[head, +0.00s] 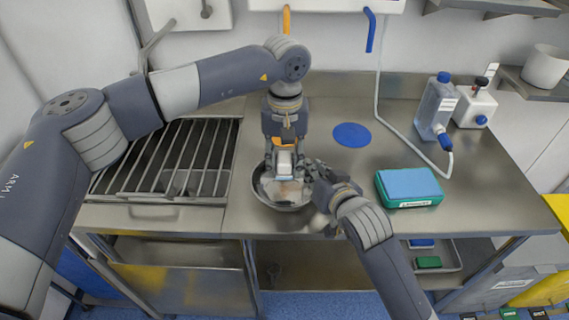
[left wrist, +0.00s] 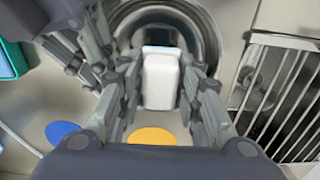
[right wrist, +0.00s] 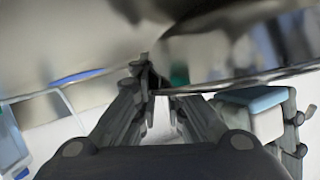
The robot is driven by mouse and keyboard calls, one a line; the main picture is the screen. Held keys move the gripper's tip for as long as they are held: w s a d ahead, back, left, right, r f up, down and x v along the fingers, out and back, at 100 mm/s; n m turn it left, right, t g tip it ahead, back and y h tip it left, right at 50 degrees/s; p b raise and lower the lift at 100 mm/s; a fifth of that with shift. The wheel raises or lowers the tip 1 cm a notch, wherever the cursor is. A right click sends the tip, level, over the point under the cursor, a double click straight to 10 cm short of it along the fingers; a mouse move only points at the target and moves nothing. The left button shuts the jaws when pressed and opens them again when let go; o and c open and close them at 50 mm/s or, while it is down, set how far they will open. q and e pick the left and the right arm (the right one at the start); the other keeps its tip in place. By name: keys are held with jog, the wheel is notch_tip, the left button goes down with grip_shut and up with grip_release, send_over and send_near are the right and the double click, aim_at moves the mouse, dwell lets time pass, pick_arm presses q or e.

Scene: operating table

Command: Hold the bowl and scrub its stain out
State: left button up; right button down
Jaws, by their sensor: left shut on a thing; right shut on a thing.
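My left gripper (head: 285,168) points down over the bowl, shut on a white block with a pale blue edge (left wrist: 160,82). In the right wrist view the fingers (right wrist: 158,90) meet at the shiny bowl wall (right wrist: 240,80). The stain cannot be made out; block and grippers cover much of the inside.
A barred rack (head: 165,160) lies left of the bowl. A blue disc (head: 351,134) and an orange disc (left wrist: 153,136) lie behind it. A green box with a blue top (head: 408,186) is at right, with a bottle (head: 436,106) and hose behind. The counter's front edge is close.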

jog(key=shift+f, duration=0.1)
jog(key=c, duration=1.6)
grip_release()
jog(key=shift+v, duration=4)
